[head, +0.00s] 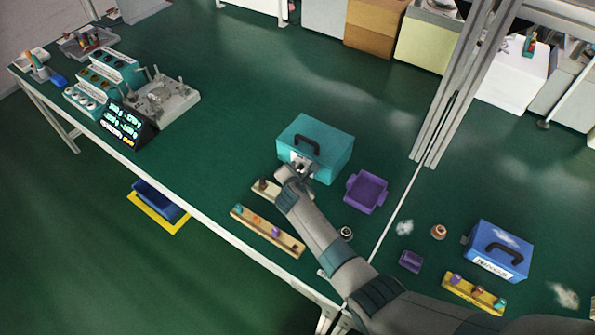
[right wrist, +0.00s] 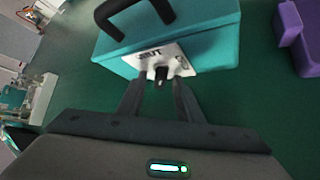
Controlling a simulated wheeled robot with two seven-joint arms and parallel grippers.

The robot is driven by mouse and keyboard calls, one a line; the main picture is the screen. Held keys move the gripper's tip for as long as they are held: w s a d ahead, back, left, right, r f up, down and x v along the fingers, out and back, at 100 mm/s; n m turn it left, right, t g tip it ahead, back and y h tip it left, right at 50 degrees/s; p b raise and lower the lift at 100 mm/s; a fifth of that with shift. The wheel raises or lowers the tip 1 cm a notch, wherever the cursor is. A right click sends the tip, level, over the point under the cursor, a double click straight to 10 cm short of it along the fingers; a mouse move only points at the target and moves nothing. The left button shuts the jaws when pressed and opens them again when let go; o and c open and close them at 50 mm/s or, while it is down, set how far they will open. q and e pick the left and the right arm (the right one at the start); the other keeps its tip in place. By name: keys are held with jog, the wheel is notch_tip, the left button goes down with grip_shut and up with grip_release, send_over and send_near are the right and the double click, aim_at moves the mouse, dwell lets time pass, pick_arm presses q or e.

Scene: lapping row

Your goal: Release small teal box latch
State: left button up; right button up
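The small teal box (head: 325,153) stands on the green table in the head view, with a dark handle on its lid. In the right wrist view the teal box (right wrist: 215,40) fills the top, and a white plate with dark lettering (right wrist: 150,57) is on its front. A dark latch (right wrist: 161,73) sticks out at this plate. My right gripper (right wrist: 160,88) is at the box front, its two fingers apart on either side of the latch. Whether they touch it, I cannot tell. In the head view my right gripper (head: 297,168) covers the latch. My left gripper is out of view.
A purple tray (head: 366,192) stands right of the teal box. Wooden strips with small pieces (head: 268,232) lie in front. Fixtures and a display (head: 127,124) stand at the left.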

grip_shut()
jog(key=shift+d+f+m+t+y+b, duration=0.15)
jog(key=shift+f+m+t+y+b, duration=0.15)
jog(key=shift+b, duration=0.4)
jog(key=m+t+y+b, duration=0.1)
jog(key=t+b, duration=0.1)
jog(key=b, duration=0.4)
jog(key=shift+f+m+y, duration=0.15)
jog(key=shift+m+y, duration=0.25)
jog(key=shift+s+t+b, duration=0.1)
jog(key=shift+t+b, duration=0.3)
jog(key=shift+b, duration=0.05)
jog(key=shift+r, duration=0.2)
